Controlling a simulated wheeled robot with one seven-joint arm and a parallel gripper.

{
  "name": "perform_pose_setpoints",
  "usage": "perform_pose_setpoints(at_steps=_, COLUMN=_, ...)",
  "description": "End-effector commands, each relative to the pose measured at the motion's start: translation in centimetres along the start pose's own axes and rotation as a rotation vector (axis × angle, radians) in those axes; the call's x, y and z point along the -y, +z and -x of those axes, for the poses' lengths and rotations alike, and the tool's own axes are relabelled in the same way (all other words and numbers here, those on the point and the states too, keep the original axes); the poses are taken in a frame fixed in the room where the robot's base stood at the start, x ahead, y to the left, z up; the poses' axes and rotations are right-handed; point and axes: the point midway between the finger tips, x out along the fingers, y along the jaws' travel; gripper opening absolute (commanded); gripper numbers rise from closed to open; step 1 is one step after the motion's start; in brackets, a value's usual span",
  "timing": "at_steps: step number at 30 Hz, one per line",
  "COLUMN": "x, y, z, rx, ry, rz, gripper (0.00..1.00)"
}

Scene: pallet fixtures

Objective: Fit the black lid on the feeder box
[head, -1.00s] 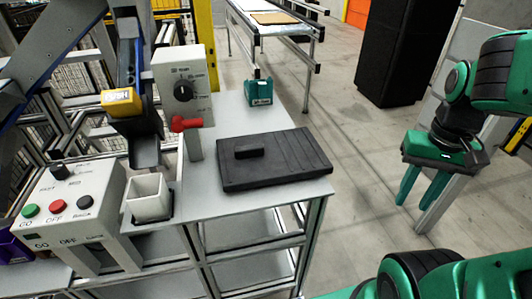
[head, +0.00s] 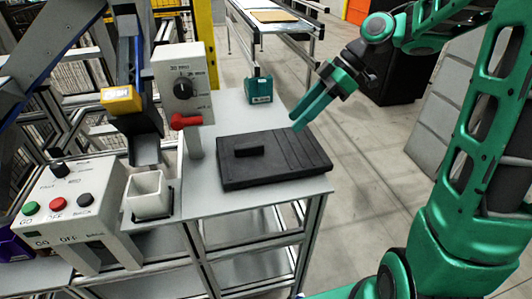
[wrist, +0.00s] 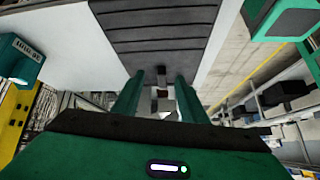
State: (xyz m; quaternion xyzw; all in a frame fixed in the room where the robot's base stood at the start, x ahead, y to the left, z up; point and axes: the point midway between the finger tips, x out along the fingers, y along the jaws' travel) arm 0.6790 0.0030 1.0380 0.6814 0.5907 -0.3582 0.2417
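A flat black ridged slab (head: 290,155) lies on the light grey table, with a small black block (head: 252,151) on its left part. I cannot tell whether the lid is the slab, the block or both. A white open-topped box (head: 150,194) stands left of the slab, in a dark holder below a dark chute; it may be the feeder box. My gripper (head: 299,122) is open and empty, just beyond the slab's far right corner and apparently above it. In the wrist view, the slab (wrist: 158,30) lies ahead of the parted fingers (wrist: 158,80).
A teal labelled box (head: 259,90) stands at the table's back. A button panel (head: 65,205) is at lower left. Floor is clear to the table's right.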

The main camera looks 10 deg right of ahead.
Motion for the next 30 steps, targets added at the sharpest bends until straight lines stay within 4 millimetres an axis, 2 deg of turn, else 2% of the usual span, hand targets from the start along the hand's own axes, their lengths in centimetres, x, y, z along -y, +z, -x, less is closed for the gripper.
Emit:
perform_pose_setpoints(at_steps=3, x=-0.4, y=-1.4, z=-0.3, rx=-0.062, ry=-0.041, rz=0.133, gripper=0.39)
perform_pose_setpoints(at_steps=7, x=-0.3, y=-2.2, z=-0.8, rx=-0.094, ry=-0.058, rz=0.198, gripper=0.39)
perform_pose_setpoints(at_steps=15, x=0.1, y=-2.7, z=-4.5, rx=-0.098, ry=-0.062, rz=0.205, gripper=0.39)
perform_pose_setpoints(at_steps=23, x=0.2, y=-2.8, z=-6.3, rx=-0.097, ry=-0.06, rz=0.204, gripper=0.39)
perform_pose_setpoints(at_steps=30, x=0.7, y=-3.0, z=-9.5, rx=-0.097, ry=-0.062, rz=0.204, gripper=0.39)
